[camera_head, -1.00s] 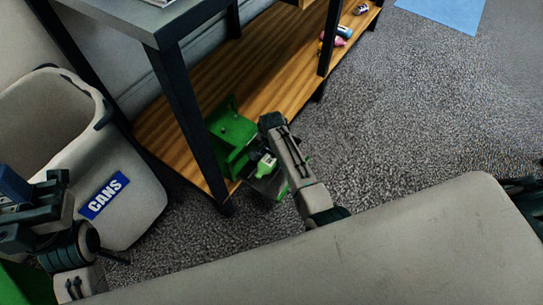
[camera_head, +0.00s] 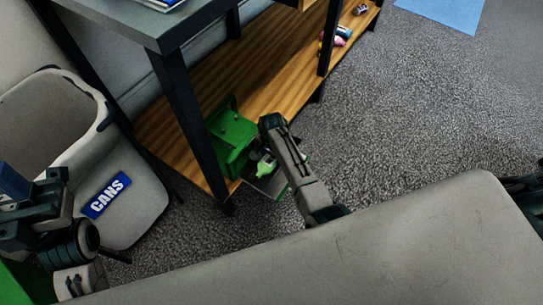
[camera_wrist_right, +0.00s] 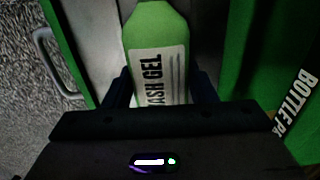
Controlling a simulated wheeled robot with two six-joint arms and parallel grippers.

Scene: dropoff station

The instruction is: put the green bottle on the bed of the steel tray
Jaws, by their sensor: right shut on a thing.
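The green bottle (camera_wrist_right: 156,28), with a white wash gel label, is between the fingers of my right gripper (camera_wrist_right: 160,92), which is shut on it. In the head view the light green bottle (camera_head: 266,168) shows small beside my right forearm, with the right gripper (camera_head: 258,160) mostly hidden. A grey metal surface, apparently the steel tray (camera_head: 268,185), lies under and around it. In the wrist view the grey bed (camera_wrist_right: 97,35) is behind the bottle; I cannot tell if they touch. My left gripper (camera_head: 22,195) is at the left edge, its jaws unclear.
A green box (camera_head: 233,128) stands on the wooden lower shelf (camera_head: 270,60), right by the bottle; its lettered green side (camera_wrist_right: 262,60) is at the right in the wrist view. A dark table leg (camera_head: 190,120) is close. A grey cans bin (camera_head: 140,205) stands left. Carpet at right is clear.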

